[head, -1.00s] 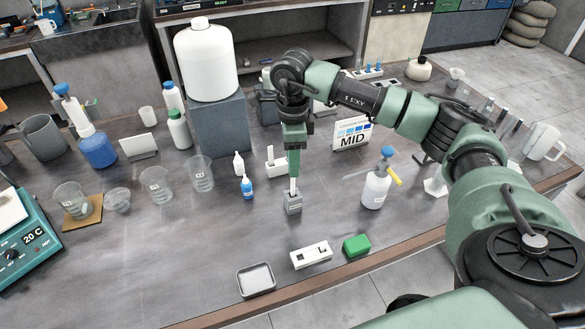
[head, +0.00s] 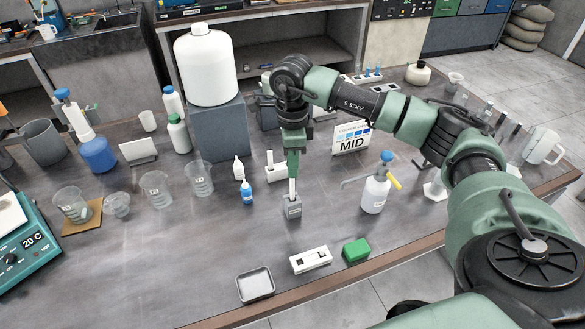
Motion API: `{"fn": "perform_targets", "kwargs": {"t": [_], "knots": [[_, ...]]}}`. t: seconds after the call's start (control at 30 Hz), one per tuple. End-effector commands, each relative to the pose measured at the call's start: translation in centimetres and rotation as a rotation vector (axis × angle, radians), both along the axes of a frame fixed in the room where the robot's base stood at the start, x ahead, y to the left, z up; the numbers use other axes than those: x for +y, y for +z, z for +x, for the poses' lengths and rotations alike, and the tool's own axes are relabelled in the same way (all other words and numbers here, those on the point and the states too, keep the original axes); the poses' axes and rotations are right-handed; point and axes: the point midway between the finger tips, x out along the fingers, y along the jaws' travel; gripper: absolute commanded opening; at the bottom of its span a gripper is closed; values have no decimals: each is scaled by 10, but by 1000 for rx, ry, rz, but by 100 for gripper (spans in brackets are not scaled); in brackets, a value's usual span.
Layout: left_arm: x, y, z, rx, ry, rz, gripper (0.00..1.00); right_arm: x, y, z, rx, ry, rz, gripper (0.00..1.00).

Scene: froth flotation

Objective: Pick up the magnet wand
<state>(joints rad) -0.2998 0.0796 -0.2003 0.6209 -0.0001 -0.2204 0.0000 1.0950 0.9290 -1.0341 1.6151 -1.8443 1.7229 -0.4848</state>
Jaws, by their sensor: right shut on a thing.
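The magnet wand (head: 292,188) is a thin pale upright stick. Its lower end meets a small grey block (head: 292,208) on the table; I cannot tell whether the block is its holder or part of it. My right gripper (head: 293,180) points straight down over it and is shut on the wand's upper part. The fingers hide the wand's top. My left gripper is not in view.
A wash bottle (head: 375,191) and the MID sign (head: 351,138) are to the right. A white device (head: 311,260) and a green block (head: 356,250) lie in front.

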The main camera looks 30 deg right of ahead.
Motion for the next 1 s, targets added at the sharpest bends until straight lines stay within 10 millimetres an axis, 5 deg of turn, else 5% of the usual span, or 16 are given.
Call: {"fn": "perform_targets", "kwargs": {"t": [0.27, 0.5, 0.7, 1.0], "knots": [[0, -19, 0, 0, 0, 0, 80, 0, 43, 1, -8, -1, -1, 0], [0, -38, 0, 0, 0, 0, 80, 1, 109, 1, -10, 1, 1, 0], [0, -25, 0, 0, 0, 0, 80, -1, 157, 1, -6, -1, -2, 0], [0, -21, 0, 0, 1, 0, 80, 0, 189, 0, -3, 0, -1, 0]]}}
